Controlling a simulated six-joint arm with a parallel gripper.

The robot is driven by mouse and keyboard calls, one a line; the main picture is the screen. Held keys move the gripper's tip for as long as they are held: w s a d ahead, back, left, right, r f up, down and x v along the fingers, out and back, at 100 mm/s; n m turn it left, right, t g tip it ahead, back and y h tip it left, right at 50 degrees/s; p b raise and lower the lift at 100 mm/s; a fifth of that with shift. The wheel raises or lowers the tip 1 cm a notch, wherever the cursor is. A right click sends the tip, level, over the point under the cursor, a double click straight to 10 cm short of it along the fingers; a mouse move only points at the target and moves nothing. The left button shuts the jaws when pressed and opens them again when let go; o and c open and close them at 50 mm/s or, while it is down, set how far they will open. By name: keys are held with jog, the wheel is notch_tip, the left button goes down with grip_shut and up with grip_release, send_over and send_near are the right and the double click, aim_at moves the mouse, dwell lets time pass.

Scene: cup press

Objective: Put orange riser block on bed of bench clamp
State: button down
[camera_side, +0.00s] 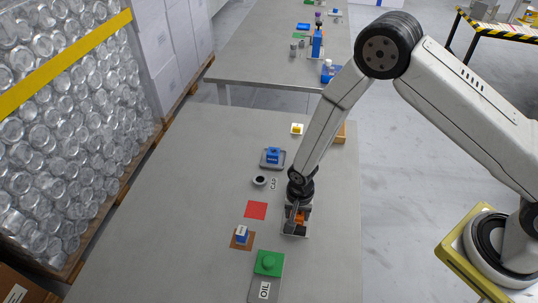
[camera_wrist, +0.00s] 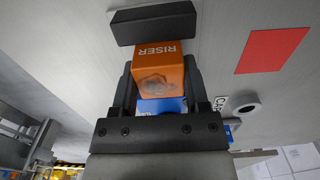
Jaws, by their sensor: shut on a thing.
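The orange riser block (camera_wrist: 157,65), marked RISER, is between the two fingers of my gripper (camera_wrist: 155,85) in the wrist view. My gripper is shut on it. In the side view my gripper (camera_side: 297,212) points down at the table, with only bits of orange showing. A dark bar (camera_wrist: 153,22) lies just beyond the block and a blue part (camera_wrist: 161,105) shows behind it; these look like parts of the bench clamp. The clamp bed is mostly hidden, so I cannot tell whether the block touches it.
A red square (camera_side: 256,210) and a dark-centred ring (camera_side: 260,181) lie left of my gripper. A blue-and-white block (camera_side: 241,234) sits on a brown pad, and a green knobbed block (camera_side: 268,263) stands nearer the camera. A blue object (camera_side: 273,155) sits on a grey tray farther back.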

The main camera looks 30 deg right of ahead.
aim_at(298, 212)
jog(key=shift+f, duration=0.1)
jog(key=shift+c, duration=0.4)
grip_release()
notch_tip(298, 212, up, 12)
dwell(1.0)
jog(key=shift+r, duration=0.2)
jog(key=s+d+r+n+t, duration=0.2)
jog(key=s+d+r+n, duration=0.7)
jog(key=d+r, duration=0.3)
jog(key=shift+s+d+r+t, duration=0.2)
jog(key=shift+d+r+t, duration=0.15)
jog(key=shift+d, duration=0.15)
